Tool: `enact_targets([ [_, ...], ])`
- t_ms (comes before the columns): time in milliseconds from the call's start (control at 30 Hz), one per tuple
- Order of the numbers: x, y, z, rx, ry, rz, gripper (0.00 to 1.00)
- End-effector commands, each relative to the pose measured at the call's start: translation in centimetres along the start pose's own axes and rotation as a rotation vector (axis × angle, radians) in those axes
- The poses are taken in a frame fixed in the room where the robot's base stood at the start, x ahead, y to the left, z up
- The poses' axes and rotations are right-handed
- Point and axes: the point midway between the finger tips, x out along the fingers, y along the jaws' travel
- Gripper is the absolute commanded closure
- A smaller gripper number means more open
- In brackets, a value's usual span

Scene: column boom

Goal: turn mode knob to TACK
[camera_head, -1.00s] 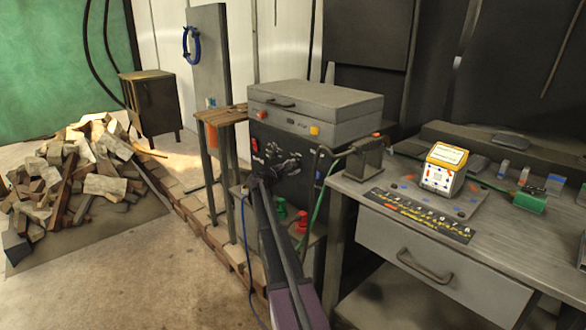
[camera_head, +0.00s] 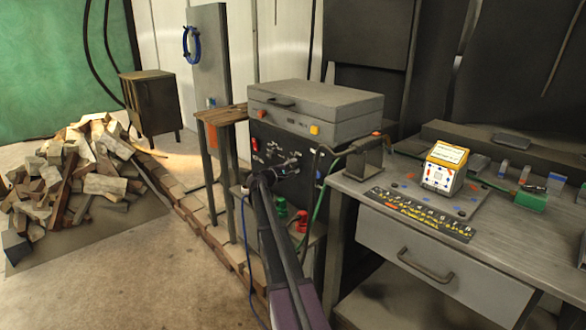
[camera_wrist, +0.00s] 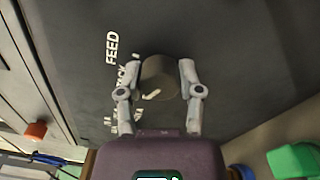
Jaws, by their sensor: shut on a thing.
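The mode knob is a round, dark brownish-grey knob (camera_wrist: 159,79) on the dark front panel (camera_wrist: 235,50), in the middle of the wrist view. My gripper (camera_wrist: 159,72) has one grey finger on each side of it and is shut on it. White lettering reading FEED stands to the upper left of the knob. More white lettering runs down beside the left finger and is partly hidden by it, so I cannot read it fully. A short pale mark shows at the knob's lower edge. In the head view my gripper (camera_head: 268,173) is at the machine's front panel and hides the knob.
The grey machine case (camera_head: 315,103) stands above the panel. A small wooden-topped stand (camera_head: 222,115) is left of it. A workbench (camera_head: 400,175) with a drawer is close on the right. Red (camera_head: 301,222) and green connectors sit low by my arm. Open floor lies to the left.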

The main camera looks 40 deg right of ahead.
Motion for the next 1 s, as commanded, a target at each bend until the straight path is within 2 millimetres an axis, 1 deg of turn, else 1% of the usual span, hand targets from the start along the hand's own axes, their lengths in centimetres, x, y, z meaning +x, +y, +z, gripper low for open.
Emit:
enact_targets([
  [300, 0.2, 0.0, -0.02, 0.243, -0.008, 0.008, 1.0],
  [500, 0.21, 0.02, -0.03, 0.336, -0.01, 0.011, 1.0],
  [700, 0.21, 0.03, -0.03, 0.372, -0.011, 0.012, 1.0],
  [1000, 0.21, 0.04, -0.04, 0.375, -0.011, 0.012, 1.0],
])
